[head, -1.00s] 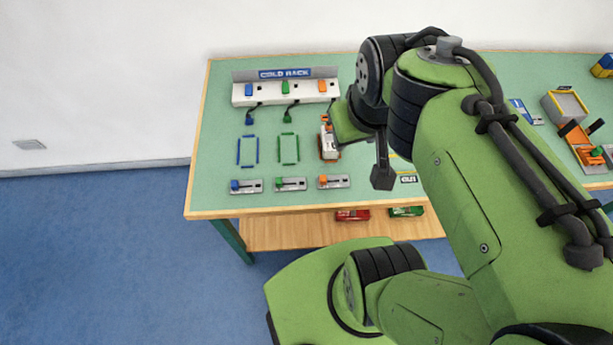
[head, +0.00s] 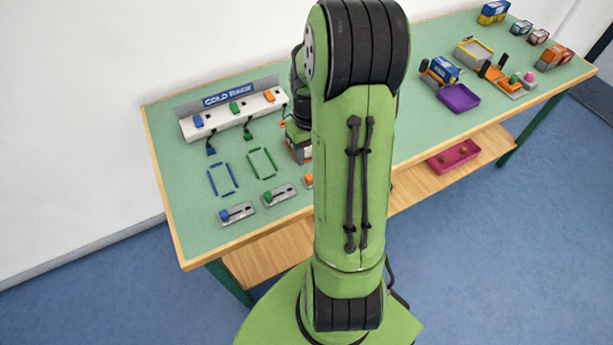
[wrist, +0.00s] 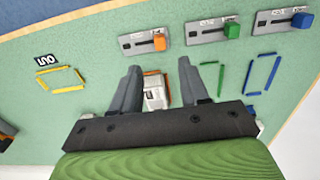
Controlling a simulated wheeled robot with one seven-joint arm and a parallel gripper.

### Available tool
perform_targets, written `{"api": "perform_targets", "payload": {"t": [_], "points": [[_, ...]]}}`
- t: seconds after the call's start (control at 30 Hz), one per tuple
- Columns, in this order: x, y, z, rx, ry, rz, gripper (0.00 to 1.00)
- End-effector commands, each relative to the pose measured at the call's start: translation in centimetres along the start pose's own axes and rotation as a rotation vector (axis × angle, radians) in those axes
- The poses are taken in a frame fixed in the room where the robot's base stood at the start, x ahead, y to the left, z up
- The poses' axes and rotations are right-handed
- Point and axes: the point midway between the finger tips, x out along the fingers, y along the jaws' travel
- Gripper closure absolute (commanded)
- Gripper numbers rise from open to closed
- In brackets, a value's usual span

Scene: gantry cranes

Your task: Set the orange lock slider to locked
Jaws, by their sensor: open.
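The orange lock slider (wrist: 159,45) sits at the right end of its slot on a grey plate (wrist: 135,45) in the wrist view. In the head view only a bit of orange (head: 308,180) shows beside my arm. My gripper (wrist: 159,66) is open over the table, fingers apart with nothing held. The slider appears beyond the fingertips, apart from them. A white and orange block (wrist: 155,92) shows below, between the fingers.
A green slider (wrist: 231,31) and a blue slider (wrist: 302,20) sit on similar plates in the same row. The cold rack (head: 232,105) stands at the table's back.

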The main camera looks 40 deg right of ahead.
Motion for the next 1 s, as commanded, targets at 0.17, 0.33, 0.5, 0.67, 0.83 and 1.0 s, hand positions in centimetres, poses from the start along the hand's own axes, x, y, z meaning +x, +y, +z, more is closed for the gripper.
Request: {"api": "perform_targets", "payload": {"t": [0.17,0.33,0.5,0.67,0.83,1.0], "points": [[5.1,0.0,0.1,0.000,-0.003,-0.003,0.55],[8.1,0.0,0.1,0.000,-0.002,-0.001,0.55],[9.1,0.0,0.0,0.000,0.001,0.000,0.55],[9.0,0.0,0.0,0.000,0.002,0.000,0.55],[9.0,0.0,0.0,0.000,0.001,0.000,0.74],[9.0,0.0,0.0,0.000,0.001,0.000,1.00]]}}
